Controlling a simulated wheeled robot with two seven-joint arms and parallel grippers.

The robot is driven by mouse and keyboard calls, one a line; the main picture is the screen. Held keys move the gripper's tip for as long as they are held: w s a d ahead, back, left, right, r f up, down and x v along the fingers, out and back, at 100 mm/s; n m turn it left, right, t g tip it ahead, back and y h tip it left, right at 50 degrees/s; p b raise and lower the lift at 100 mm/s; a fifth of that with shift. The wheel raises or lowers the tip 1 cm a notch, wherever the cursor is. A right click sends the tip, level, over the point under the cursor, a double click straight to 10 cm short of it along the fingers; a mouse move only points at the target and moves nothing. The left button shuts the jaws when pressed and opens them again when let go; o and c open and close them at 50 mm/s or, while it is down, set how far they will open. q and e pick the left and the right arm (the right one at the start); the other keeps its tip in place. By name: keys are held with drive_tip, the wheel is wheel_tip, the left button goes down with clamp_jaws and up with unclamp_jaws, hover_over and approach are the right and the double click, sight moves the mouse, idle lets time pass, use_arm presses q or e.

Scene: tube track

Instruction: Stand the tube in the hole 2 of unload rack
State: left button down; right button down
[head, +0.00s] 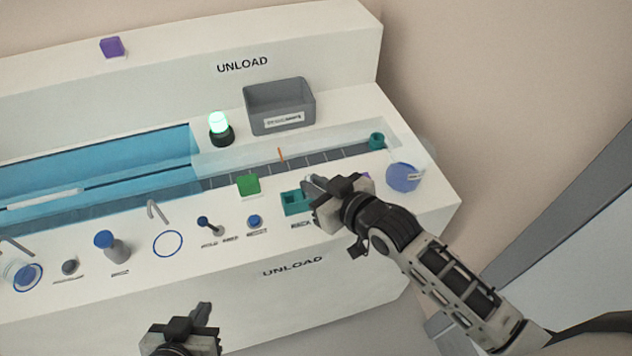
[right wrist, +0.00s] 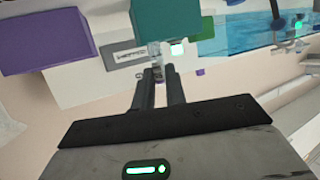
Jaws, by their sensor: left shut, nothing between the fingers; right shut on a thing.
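My right gripper (head: 314,186) is over the console's front right, beside the teal rack (head: 292,203), which has a label reading "RACK" below it. In the right wrist view the right fingers (right wrist: 160,86) are shut on a small clear tube (right wrist: 155,52). The tube overlaps the teal rack (right wrist: 166,20) in that view; I cannot tell whether it touches it or is in a hole. The rack's holes are not clear, and the gripper partly covers the rack in the head view. My left gripper (head: 202,312) is shut and empty, low in front of the console.
A green block (head: 248,186) stands left of the rack. A blue round container (head: 403,177) is to the right. A purple block (right wrist: 45,40) is close in the right wrist view. A grey bin (head: 280,106) and a lit green lamp (head: 220,124) stand behind the track.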

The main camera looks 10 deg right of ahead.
drive_tip(key=c, duration=1.4)
unclamp_jaws()
drive_tip(key=shift+o, duration=0.2)
drive_tip(key=v, duration=1.6)
drive_tip(key=shift+a, duration=0.1)
